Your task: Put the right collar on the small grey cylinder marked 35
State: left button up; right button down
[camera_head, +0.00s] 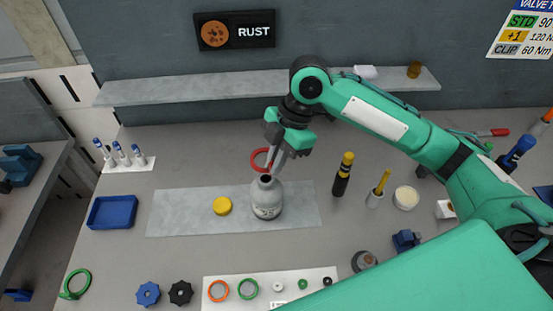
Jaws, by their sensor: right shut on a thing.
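The small grey cylinder (268,200) stands upright on the grey mat (180,215), with a narrow dark-topped neck and a dark number that looks like 35. My right gripper (271,163) is just above and slightly behind its neck, pointing down. It is shut on a red ring collar (253,160), which extends to the left and back of the fingertips. The collar is not around the neck; the exact gap between them is hard to tell. An orange ring (218,290) and a green ring (248,289) lie on the white board at the front. My left gripper is out of view.
A yellow cap (222,206) lies left of the cylinder. A blue tray (112,212) and a large green ring (75,284) are further left. A yellow-topped black tool (342,175) stands to the right. Blue and black knobs (148,294) lie in front.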

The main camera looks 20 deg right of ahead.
jog(key=shift+a+f+b, duration=0.15)
jog(key=shift+f+b, duration=0.45)
jog(key=shift+f, duration=0.1)
notch_tip(320, 180, down, 3)
jog(key=b, duration=0.4)
jog(key=shift+f, duration=0.9)
jog(key=shift+f, duration=1.5)
